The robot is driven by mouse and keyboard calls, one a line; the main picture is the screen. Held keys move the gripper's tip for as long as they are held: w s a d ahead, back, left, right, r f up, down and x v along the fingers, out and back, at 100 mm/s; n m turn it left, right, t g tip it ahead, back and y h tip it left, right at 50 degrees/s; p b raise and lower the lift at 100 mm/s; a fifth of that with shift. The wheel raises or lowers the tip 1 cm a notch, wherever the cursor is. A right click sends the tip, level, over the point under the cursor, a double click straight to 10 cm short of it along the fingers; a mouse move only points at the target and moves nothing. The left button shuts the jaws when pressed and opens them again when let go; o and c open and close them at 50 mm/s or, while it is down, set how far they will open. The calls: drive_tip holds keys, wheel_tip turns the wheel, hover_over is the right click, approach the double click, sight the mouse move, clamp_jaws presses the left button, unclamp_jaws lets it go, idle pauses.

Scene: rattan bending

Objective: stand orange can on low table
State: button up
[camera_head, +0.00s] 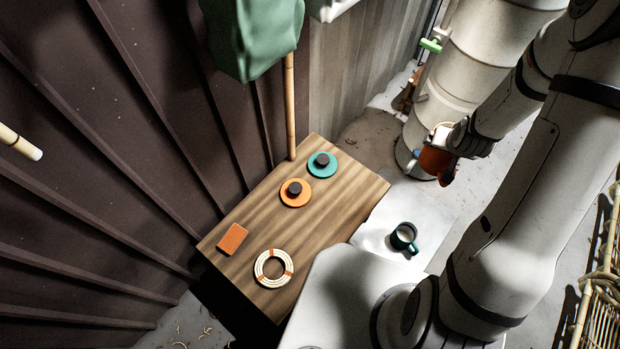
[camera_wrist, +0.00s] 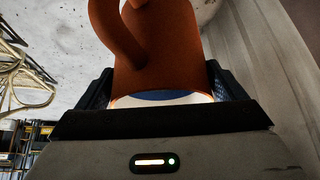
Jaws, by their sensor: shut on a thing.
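The orange can (camera_head: 434,160) is in my gripper (camera_head: 447,166), at the right of the head view beside a large pale cylinder. In the wrist view the can (camera_wrist: 176,55) is rust orange with a curved handle or spout, and a pale rim with a blue patch shows at its near end. My gripper (camera_wrist: 163,88) is shut on it, with a dark finger on each side. Its exact tilt is hard to tell. The wooden low table (camera_head: 345,205) is left of and apart from the can.
On the table are a teal disc (camera_head: 314,170), an orange disc (camera_head: 286,199), an orange block (camera_head: 231,239) and a coiled ring (camera_head: 261,273). A dark green mug (camera_head: 404,244) stands on a white surface right of the table. The table's right part is clear.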

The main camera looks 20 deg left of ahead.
drive_tip(key=a+f+n+g+y+b, duration=0.2)
drive_tip(key=a+f+n+y+b, duration=0.4)
drive_tip(key=a+f+n, duration=0.6)
drive_tip(key=s+a+f+n+g+b, duration=0.5)
drive_tip(key=s+a+f+n+b, duration=0.2)
drive_tip(key=a+f+n, duration=0.15)
wheel_tip(320, 180, down, 10)
drive_tip(key=b, duration=0.3)
drive_tip(key=shift+s+a+m+b, duration=0.25)
drive_tip(key=shift+a+m+b, duration=0.05)
drive_tip(key=shift+m+b, duration=0.1)
drive_tip(key=shift+f, duration=0.1)
drive_tip(key=o, duration=1.8)
